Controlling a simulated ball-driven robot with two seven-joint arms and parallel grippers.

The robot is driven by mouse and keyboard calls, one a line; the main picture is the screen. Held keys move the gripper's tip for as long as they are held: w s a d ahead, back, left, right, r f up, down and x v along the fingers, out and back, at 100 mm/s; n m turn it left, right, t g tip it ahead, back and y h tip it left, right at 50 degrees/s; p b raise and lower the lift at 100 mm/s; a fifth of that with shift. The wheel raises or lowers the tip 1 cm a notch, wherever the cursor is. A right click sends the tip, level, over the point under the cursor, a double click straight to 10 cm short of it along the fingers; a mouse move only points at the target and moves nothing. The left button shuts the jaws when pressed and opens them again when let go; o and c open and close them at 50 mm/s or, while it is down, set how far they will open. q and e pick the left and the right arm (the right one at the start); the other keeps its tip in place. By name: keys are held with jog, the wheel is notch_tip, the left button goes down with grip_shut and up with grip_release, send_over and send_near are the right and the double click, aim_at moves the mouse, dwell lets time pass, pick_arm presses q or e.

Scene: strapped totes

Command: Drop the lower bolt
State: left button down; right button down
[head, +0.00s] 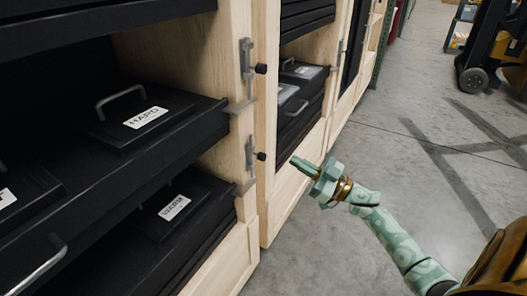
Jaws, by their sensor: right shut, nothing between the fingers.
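The lower bolt (249,153) is a grey metal slide on the edge of the wooden cabinet, with a small black knob (261,156) sticking out to the right. The upper bolt (246,58) is of the same kind, with its own black knob (261,68). My right gripper (296,161), pale green, is shut and empty. It points left toward the lower knob at about the same height in the picture, with a visible gap between them. My left gripper is not in view.
Black totes with handles and white labels fill the shelves, such as the upper tote (117,125) at left. A wooden door (265,110) stands open right of the bolts. The grey floor (400,130) is clear. A yellow forklift (500,45) stands at the back right.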

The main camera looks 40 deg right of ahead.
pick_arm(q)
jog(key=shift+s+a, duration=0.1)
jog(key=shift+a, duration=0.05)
pick_arm(e)
jog(key=shift+w+f, duration=0.1)
jog(key=shift+w, duration=0.1)
